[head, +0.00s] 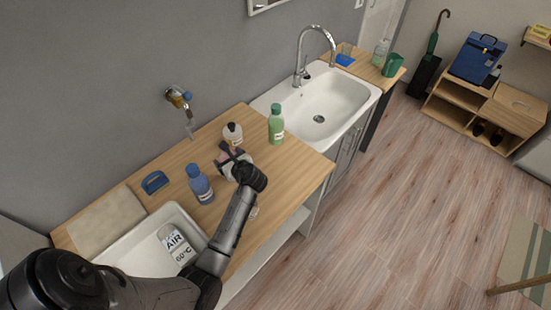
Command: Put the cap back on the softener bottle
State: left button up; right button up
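My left gripper (232,153) is over the wooden counter, with its fingers pointing toward the wall. It is between a blue bottle (201,187) on its left and a white bottle (232,133) with a dark top just beyond it. A green bottle (276,127) stands upright to the right, near the sink. A pale shape shows around the fingers; I cannot tell whether it is held or stands behind them. I cannot tell which bottle is the softener, and no loose cap can be made out clearly. My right gripper is out of view.
A blue-handled brush (155,182) lies at the left of the counter (290,178). A white basin (140,256) with a labelled item (176,244) is in front. The sink (335,97) is at the right.

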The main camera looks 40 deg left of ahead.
pick_arm(q)
jog(key=c, duration=0.8)
jog(key=shift+r, duration=0.55)
jog(key=shift+c, duration=0.3)
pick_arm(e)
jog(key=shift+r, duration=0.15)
pick_arm(q)
notch_tip(320, 180, up, 3)
jog(key=shift+r+p, duration=0.1)
jog(key=shift+p, duration=0.3)
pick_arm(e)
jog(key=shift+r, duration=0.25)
pick_arm(q)
jog(key=w+d+r, duration=0.4)
jog(key=d+r, duration=0.3)
jog(key=d, duration=0.3)
jog(key=shift+w+d, duration=0.35)
jog(key=shift+w, duration=0.05)
jog(key=shift+f, duration=0.1)
jog(key=o, duration=0.6)
jog(key=c, duration=0.9)
